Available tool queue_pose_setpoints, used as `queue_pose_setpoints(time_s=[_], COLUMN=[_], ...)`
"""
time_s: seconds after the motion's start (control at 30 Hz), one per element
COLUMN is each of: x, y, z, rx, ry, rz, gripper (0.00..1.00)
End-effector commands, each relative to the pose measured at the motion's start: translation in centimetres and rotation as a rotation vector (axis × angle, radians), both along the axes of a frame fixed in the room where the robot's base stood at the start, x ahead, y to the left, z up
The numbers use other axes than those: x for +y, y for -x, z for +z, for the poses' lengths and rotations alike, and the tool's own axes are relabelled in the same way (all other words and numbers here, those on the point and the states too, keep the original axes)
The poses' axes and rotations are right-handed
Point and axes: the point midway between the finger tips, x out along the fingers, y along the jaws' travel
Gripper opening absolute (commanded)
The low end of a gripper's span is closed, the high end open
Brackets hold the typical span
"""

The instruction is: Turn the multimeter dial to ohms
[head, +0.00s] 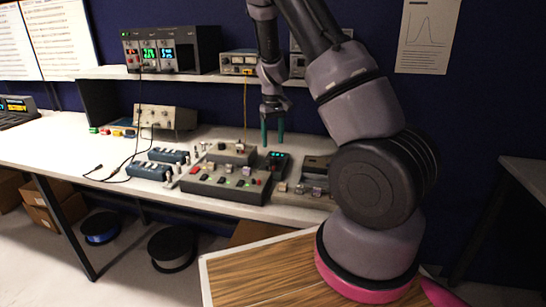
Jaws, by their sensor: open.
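A small dark handheld device with a lit teal display, which looks like the multimeter (277,160), lies on the white bench right of centre. Its dial is too small to make out. My gripper (273,135) points down just above and behind it, with two teal fingers spread apart and nothing between them. I see no contact between the fingers and the device.
A grey panel with coloured switches (226,186) stands at the bench's front edge, left of the device. Small dark boxes (318,166) lie to its right. Blue boxes (152,170) and a beige instrument (166,117) stand left. A shelf (190,75) with instruments runs above.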

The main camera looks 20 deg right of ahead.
Motion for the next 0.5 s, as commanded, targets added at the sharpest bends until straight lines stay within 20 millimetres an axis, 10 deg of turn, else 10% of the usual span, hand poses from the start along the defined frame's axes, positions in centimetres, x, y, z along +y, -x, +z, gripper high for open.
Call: queue_pose_setpoints(time_s=[0.5], x=[0.0], y=[0.0], z=[-7.0], rx=[0.000], ry=[0.000], rz=[-0.001], gripper=[0.66])
